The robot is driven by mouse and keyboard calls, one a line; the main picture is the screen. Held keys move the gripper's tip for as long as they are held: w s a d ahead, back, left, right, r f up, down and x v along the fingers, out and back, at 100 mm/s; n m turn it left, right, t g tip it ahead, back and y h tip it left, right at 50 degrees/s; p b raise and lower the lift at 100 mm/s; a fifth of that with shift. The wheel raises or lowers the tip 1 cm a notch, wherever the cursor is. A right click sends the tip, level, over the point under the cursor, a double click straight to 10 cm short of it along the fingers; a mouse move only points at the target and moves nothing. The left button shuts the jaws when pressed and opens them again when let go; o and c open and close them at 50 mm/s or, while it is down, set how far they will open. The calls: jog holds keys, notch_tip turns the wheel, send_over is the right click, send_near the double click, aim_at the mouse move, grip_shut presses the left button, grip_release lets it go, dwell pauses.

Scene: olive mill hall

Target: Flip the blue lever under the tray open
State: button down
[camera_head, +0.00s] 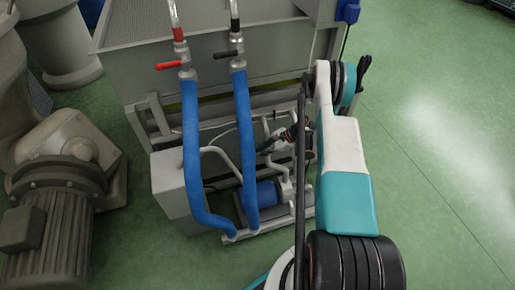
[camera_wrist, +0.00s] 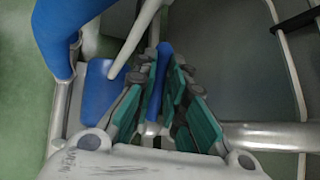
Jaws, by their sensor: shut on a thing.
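The tray (camera_head: 250,65) is a wide grey metal trough at the top of the head view, on a metal frame. My gripper (camera_head: 268,145) reaches in below its front edge, above the pump unit. In the wrist view my gripper (camera_wrist: 162,72) has its green-padded fingers on both sides of a narrow blue lever (camera_wrist: 164,54). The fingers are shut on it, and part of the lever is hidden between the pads. I cannot make out the lever in the head view.
Two blue hoses (camera_head: 191,140) run down in front of the tray, left of my gripper, from valves with a red handle (camera_head: 169,65) and a black handle (camera_head: 228,53). A blue motor (camera_head: 263,193) sits below. A grey motor (camera_head: 50,215) stands left. Green floor at right is clear.

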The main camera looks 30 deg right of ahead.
jog(key=shift+w+r, duration=0.1)
jog(key=shift+r, duration=0.05)
jog(key=c, duration=1.6)
grip_release()
jog(key=shift+c, duration=0.2)
jog(key=v, duration=1.2)
